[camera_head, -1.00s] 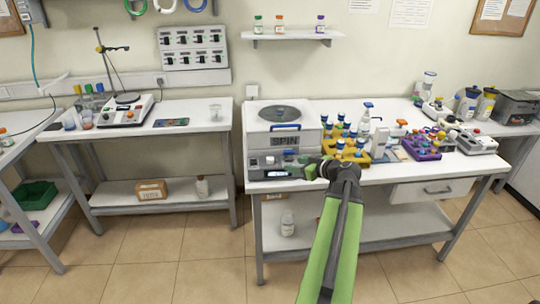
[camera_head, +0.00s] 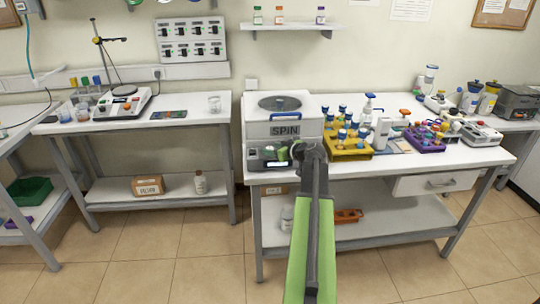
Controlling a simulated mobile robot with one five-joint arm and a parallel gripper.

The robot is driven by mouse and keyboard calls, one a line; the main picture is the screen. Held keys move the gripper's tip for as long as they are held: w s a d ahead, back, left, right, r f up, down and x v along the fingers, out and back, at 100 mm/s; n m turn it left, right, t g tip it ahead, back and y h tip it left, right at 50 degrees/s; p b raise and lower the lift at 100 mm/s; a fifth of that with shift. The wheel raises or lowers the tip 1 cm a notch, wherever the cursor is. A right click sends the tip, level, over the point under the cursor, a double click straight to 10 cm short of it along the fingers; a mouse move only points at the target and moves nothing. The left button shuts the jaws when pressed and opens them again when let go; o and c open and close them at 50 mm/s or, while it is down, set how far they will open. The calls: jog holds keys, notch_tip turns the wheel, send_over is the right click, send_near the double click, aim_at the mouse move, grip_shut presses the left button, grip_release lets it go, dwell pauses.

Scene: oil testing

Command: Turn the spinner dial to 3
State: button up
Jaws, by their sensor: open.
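The spinner (camera_head: 259,130) is a white box with a round dark lid on top, a blue handle and the word SPIN on its front. It stands at the left end of the right table. Its dark lower panel (camera_head: 256,153) carries a small lit display. My gripper (camera_head: 284,155) is in front of the right part of this panel, with its green fingers pointing left. The dial cannot be made out; the fingers and my dark wrist cover that part. I cannot tell whether the fingers touch the panel.
A yellow rack (camera_head: 348,151) with blue-capped vials stands close to the right of my wrist. A purple rack (camera_head: 426,140) is farther right.

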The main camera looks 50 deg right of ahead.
jog(key=shift+w+f, duration=0.2)
jog(key=shift+w, duration=0.25)
jog(key=shift+c, duration=0.4)
